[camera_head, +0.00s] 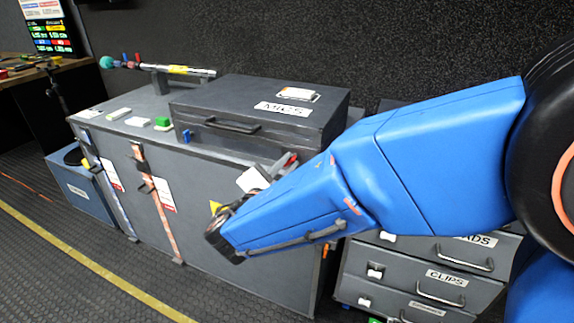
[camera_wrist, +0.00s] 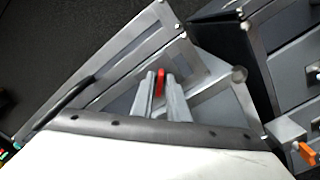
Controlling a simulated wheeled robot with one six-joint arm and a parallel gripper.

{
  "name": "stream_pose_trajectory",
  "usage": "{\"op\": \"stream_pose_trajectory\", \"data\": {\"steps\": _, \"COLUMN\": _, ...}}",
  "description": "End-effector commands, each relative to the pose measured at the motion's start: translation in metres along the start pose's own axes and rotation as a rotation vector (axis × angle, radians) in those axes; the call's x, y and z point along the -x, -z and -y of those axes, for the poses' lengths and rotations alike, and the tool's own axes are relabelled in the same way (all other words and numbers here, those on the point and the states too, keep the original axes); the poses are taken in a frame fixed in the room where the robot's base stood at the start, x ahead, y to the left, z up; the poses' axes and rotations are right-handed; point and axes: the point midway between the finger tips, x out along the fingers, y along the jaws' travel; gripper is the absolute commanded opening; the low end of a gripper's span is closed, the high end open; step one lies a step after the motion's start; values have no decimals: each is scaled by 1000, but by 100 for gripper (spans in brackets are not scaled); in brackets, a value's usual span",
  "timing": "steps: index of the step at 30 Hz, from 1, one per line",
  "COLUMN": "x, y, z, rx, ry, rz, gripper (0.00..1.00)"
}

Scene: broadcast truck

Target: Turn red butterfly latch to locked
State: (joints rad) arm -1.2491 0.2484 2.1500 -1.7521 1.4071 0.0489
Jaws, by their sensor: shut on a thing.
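The red butterfly latch (camera_wrist: 160,82) shows in the wrist view as a narrow red piece between the two grey fingers of my gripper (camera_wrist: 161,88). The fingers are shut on it. In the head view, a bit of red (camera_head: 283,161) shows at my gripper (camera_head: 287,164), by the front right of the grey MICS case (camera_head: 320,110). My blue arm reaches in from the right. The fingers and wrist hide most of the latch, and I cannot tell its turn angle.
The MICS case sits on a larger grey trunk (camera_head: 230,215) with straps. A blue latch (camera_head: 187,136) is at the case's left front. A labelled drawer unit (camera_head: 405,275) stands to the right, close to my arm. Open floor (camera_head: 60,270) lies in front.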

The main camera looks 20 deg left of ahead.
Motion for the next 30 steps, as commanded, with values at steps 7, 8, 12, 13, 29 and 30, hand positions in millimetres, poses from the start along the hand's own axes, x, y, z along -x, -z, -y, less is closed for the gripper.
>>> {"op": "stream_pose_trajectory", "data": {"steps": 7, "x": 0, "y": 0, "z": 2, "rx": -232, "ry": 1, "rz": 0, "gripper": 0}}
{"op": "stream_pose_trajectory", "data": {"steps": 8, "x": 0, "y": 0, "z": 2, "rx": -261, "ry": 1, "rz": 0, "gripper": 0}}
{"op": "stream_pose_trajectory", "data": {"steps": 12, "x": 0, "y": 1, "z": 3, "rx": -391, "ry": 1, "rz": 0, "gripper": 0}}
{"op": "stream_pose_trajectory", "data": {"steps": 13, "x": 0, "y": 1, "z": 3, "rx": -418, "ry": 1, "rz": 0, "gripper": 0}}
{"op": "stream_pose_trajectory", "data": {"steps": 29, "x": 1, "y": 2, "z": 4, "rx": -753, "ry": 2, "rz": 0, "gripper": 0}}
{"op": "stream_pose_trajectory", "data": {"steps": 30, "x": 1, "y": 2, "z": 4, "rx": -766, "ry": 2, "rz": 0, "gripper": 0}}
